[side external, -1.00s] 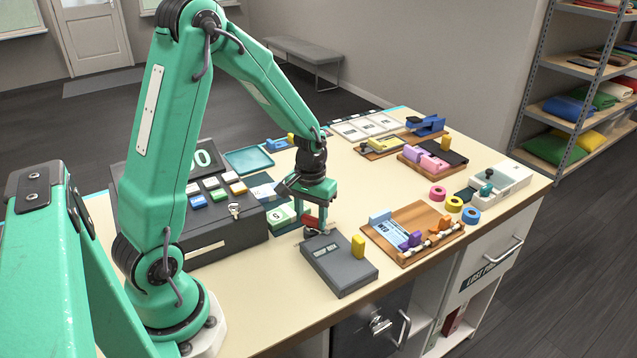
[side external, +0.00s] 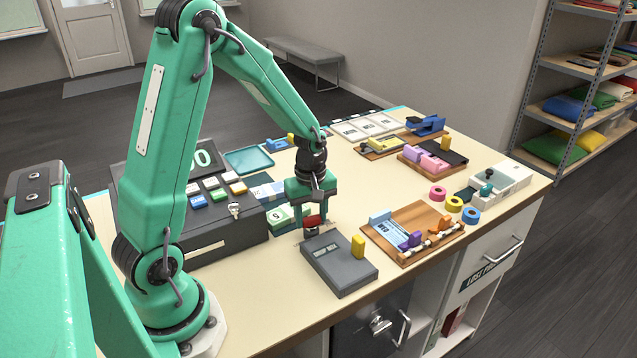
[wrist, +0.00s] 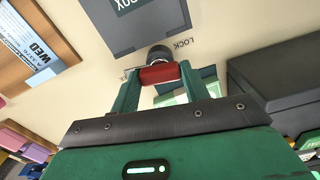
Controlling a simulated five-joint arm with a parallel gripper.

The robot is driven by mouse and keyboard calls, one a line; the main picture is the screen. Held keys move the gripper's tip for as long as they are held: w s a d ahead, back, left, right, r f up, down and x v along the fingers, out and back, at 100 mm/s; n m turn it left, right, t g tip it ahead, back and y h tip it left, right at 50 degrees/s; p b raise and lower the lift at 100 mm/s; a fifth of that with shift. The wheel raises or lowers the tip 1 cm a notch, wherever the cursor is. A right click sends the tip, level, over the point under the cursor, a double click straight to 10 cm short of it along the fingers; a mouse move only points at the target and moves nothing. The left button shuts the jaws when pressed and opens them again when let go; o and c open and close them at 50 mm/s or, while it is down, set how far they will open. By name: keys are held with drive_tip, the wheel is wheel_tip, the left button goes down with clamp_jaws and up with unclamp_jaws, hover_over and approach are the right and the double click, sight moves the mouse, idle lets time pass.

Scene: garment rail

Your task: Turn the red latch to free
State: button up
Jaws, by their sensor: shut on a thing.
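In the wrist view the red latch (wrist: 160,74) lies crosswise between my two fingertips, in front of a dark round pivot (wrist: 158,53). My gripper (side external: 313,224) points down and is shut on the latch; it also shows in the wrist view (wrist: 158,78). The word LOCK (wrist: 184,45) is printed right of the pivot. A small mark left of the latch is too hidden to read.
A yellow block (side external: 358,245) stands up at the grey box's edge. Green-and-white packs (side external: 281,217) and a dark cash register (side external: 222,240) stand close on the left.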

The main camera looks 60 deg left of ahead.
sight(311, 218)
drive_tip(key=shift+n, duration=0.9)
drive_tip(key=o, duration=1)
drive_tip(key=shift+r, duration=0.15)
drive_tip(key=shift+r, duration=3.8)
drive_tip(key=shift+r, duration=0.1)
